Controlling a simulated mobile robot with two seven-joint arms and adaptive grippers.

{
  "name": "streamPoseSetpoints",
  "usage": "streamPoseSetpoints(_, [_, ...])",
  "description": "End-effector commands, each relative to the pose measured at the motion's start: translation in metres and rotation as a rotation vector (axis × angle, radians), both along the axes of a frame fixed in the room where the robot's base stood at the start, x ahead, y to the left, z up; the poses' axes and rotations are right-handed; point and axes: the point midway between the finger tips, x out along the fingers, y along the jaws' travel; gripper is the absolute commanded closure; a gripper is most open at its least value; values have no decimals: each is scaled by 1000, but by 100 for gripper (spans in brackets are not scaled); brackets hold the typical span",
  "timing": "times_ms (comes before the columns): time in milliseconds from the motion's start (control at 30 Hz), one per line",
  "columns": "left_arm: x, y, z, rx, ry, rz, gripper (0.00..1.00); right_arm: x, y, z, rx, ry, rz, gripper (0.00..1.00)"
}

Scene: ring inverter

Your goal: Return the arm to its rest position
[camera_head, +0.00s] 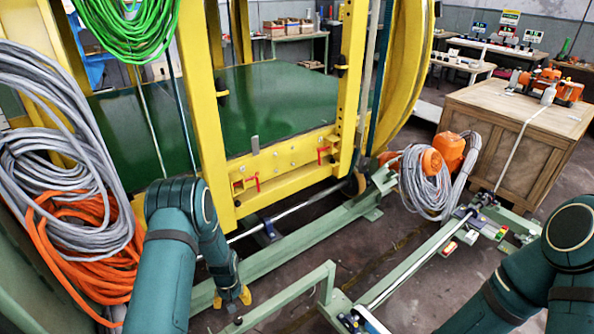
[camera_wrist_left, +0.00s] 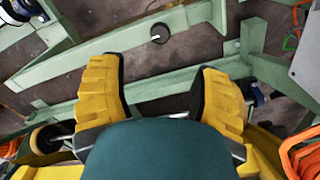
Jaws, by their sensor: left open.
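My left arm comes in at the lower left of the head view, bent at the elbow and hanging down. My left gripper (camera_head: 232,298) is low, beside the green rail of the machine. In the left wrist view the left gripper (camera_wrist_left: 160,85) shows two yellow fingers with black pads, spread apart with nothing between them. Green frame beams and the dark floor lie beyond the fingers. My right arm (camera_head: 540,270) shows at the lower right of the head view. Its gripper is out of the picture.
The yellow ring machine (camera_head: 290,165) with its green platform (camera_head: 270,100) stands ahead. Green rails (camera_head: 310,230) run along the floor. Grey cable coils (camera_head: 60,150) and orange hose (camera_head: 80,250) hang at left. A wooden crate (camera_head: 515,140) stands at right.

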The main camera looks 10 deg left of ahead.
Motion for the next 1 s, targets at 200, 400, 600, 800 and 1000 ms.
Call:
streamPoseSetpoints(200, [-24, -44, 5, -70, -29, -32, 36, 0, 0, 0, 0, 0, 0, 53])
streamPoseSetpoints(400, [-81, -133, 33, -199, -103, -111, 36, 0, 0, 0, 0, 0, 0, 53])
streamPoseSetpoints(600, [-135, -193, 70, -286, -170, -189, 36, 0, 0, 0, 0, 0, 0, 53])
streamPoseSetpoints(800, [-160, -213, 88, -318, -198, -227, 36, 0, 0, 0, 0, 0, 0, 53])
streamPoseSetpoints(1000, [-162, -214, 89, -319, -200, -230, 36, 0, 0, 0, 0, 0, 0, 53])
